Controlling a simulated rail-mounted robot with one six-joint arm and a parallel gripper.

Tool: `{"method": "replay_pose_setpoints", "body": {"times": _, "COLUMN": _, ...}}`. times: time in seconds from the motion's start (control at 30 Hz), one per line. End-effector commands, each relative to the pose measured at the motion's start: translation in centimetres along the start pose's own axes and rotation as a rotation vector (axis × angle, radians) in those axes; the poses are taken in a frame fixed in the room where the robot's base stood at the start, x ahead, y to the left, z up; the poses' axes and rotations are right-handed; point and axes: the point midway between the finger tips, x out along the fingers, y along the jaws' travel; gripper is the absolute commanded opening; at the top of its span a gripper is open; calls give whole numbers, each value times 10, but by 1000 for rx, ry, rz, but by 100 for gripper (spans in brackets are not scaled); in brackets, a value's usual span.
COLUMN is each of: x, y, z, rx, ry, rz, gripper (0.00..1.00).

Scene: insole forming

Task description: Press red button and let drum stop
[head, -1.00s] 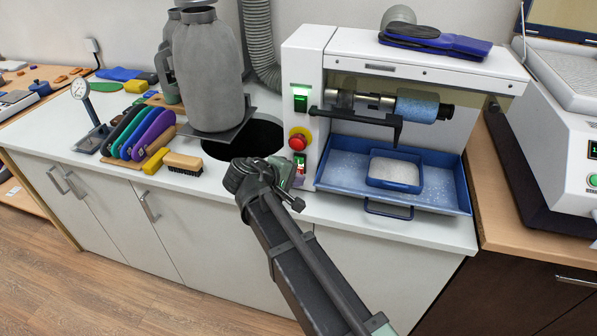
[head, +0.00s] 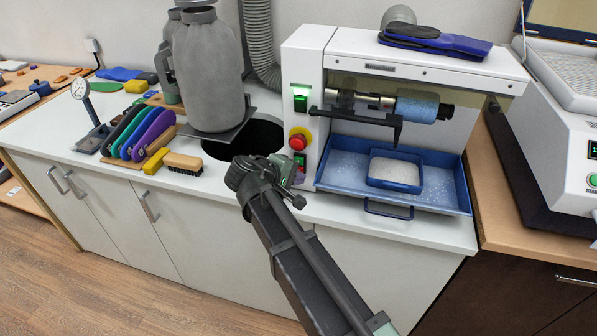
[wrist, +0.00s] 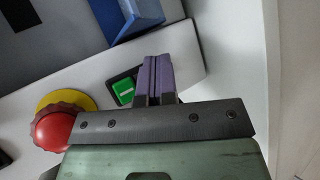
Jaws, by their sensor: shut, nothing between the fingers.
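The white sanding machine (head: 308,90) carries a blue drum (head: 418,107) on a shaft; whether it is turning cannot be told. A round red mushroom button (head: 298,142) on a yellow ring sits on the machine's left front; it also shows at the left of the wrist view (wrist: 54,130). Below it is a small switch with a green button (head: 300,160), also in the wrist view (wrist: 124,90). My gripper (wrist: 158,64) is shut and empty, its purple fingers beside the green button. They cover part of the switch, so its red part is hidden. Contact cannot be told.
A blue tray (head: 450,195) with a smaller bin (head: 395,172) lies under the drum. A grey dust bag (head: 208,75) stands behind left, by a dark round opening.

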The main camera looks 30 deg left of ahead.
Motion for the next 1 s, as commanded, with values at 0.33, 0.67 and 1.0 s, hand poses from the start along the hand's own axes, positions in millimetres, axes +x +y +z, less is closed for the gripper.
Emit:
{"method": "replay_pose_setpoints", "body": {"times": 0.33, "x": -11, "y": -8, "z": 8, "rx": 0, "ry": 0, "rz": 0, "gripper": 0}}
{"method": "replay_pose_setpoints", "body": {"times": 0.67, "x": -12, "y": -9, "z": 9, "rx": 0, "ry": 0, "rz": 0, "gripper": 0}}
{"method": "replay_pose_setpoints", "body": {"times": 1.0, "x": -34, "y": -25, "z": 25, "rx": 0, "ry": 1, "rz": 0, "gripper": 0}}
